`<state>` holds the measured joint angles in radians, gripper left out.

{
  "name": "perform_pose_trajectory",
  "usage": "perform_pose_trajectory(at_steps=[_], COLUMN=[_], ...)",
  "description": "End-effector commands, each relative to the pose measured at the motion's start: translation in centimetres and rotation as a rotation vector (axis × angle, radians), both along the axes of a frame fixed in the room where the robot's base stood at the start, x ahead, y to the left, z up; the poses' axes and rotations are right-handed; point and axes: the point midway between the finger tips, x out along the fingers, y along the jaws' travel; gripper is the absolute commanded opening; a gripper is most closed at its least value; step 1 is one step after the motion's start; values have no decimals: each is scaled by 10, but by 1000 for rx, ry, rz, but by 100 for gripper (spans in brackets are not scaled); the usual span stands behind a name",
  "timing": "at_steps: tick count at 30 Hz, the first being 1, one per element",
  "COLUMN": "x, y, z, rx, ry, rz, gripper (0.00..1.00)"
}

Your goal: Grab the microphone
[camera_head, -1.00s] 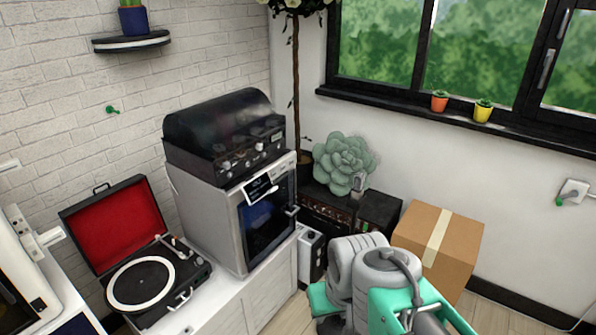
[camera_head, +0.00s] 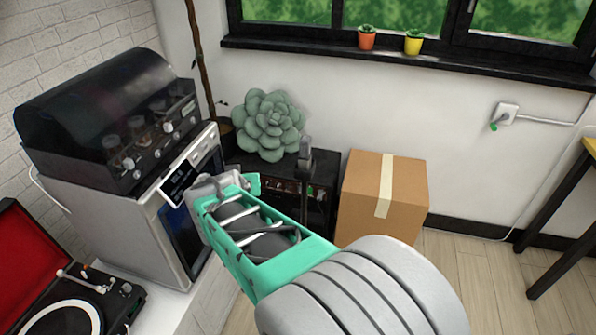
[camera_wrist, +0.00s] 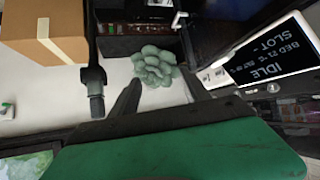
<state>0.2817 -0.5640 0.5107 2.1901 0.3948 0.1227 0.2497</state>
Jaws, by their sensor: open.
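A small grey upright object that looks like the microphone (camera_head: 305,152) stands on a black box (camera_head: 322,173), between the grey-green plant and the cardboard box. In the wrist view, a dark upright shape that seems to be the same microphone (camera_wrist: 95,85) shows left of the fingers, seen upside down. My gripper (camera_wrist: 162,92) is open and empty, with its dark fingers on either side of the plant in that view. In the head view my gripper (camera_head: 225,186) is in front of the oven-like machine, left of and nearer than the microphone. Its fingertips are not clear there.
The plant (camera_head: 268,125) is left of the microphone. A cardboard box (camera_head: 383,198) stands to its right. A white machine (camera_head: 140,215) with a dark display is close on the left, near a record player (camera_head: 72,318). Floor (camera_head: 480,270) is clear at right.

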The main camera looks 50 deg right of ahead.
Motion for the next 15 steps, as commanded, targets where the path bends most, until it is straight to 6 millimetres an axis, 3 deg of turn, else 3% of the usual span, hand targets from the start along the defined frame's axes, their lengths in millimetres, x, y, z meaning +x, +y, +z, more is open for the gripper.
perform_pose_trajectory(at_steps=[1,3,6,10,15], x=[-7,-22,-45,-59,-58], y=[-54,-112,-158,-177,-187], z=[-24,-17,-5,7,12], rx=[-95,-242,-405,-507,-522], ry=[-92,-214,-318,-373,-379], rz=[-122,-241,-323,-351,-355], gripper=[55,55,55,55,55])
